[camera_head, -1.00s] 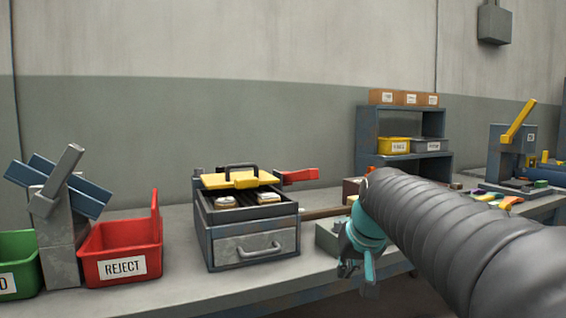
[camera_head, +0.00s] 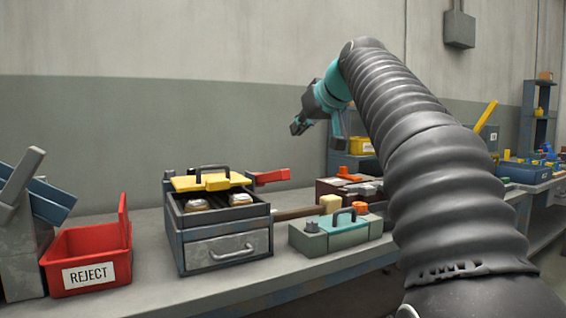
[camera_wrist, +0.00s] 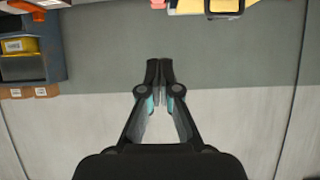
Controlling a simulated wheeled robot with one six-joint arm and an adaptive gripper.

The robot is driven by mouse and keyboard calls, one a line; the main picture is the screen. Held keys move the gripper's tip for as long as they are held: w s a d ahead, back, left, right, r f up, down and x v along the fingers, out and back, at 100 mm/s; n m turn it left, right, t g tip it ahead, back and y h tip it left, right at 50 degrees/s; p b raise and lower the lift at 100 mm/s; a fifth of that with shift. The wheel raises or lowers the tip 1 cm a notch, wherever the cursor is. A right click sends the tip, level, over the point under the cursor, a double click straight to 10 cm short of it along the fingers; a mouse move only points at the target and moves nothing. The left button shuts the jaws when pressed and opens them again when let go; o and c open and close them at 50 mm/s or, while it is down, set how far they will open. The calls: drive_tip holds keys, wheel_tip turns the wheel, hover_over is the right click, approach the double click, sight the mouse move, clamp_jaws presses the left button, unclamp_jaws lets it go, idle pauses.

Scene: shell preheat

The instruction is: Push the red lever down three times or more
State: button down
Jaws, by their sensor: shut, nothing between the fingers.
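The red lever (camera_head: 272,176) sticks out to the right from behind a grey metal box (camera_head: 225,246) on the bench. It looks about level. A yellow lid (camera_head: 210,182) with a dark handle lies over the back of the box, and two round pale things (camera_head: 241,199) sit in its open top. My gripper (camera_head: 298,127) is shut and empty, in the air above and slightly right of the lever, clear of it. In the wrist view my gripper (camera_wrist: 158,66) points at the wall. A small pinkish-red end beside the yellow lid (camera_wrist: 208,6) shows at the top edge.
A red REJECT bin (camera_head: 92,262) and a grey stand with blue chutes (camera_head: 20,220) are left of the box. A shelf (camera_head: 352,163) stands behind my arm. The air around the gripper is clear.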

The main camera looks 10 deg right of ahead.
sight(269, 178)
drive_tip(key=shift+f, duration=0.1)
idle(0.3)
drive_tip(key=x, duration=0.9)
drive_tip(key=shift+w, duration=0.1)
wheel_tip(269, 178, down, 3)
drive_tip(key=shift+f+b, duration=0.1)
drive_tip(key=shift+b, duration=0.3)
drive_tip(key=shift+s+d+f, duration=0.1)
drive_tip(key=shift+s+f, duration=0.1)
drive_tip(key=shift+f, duration=0.4)
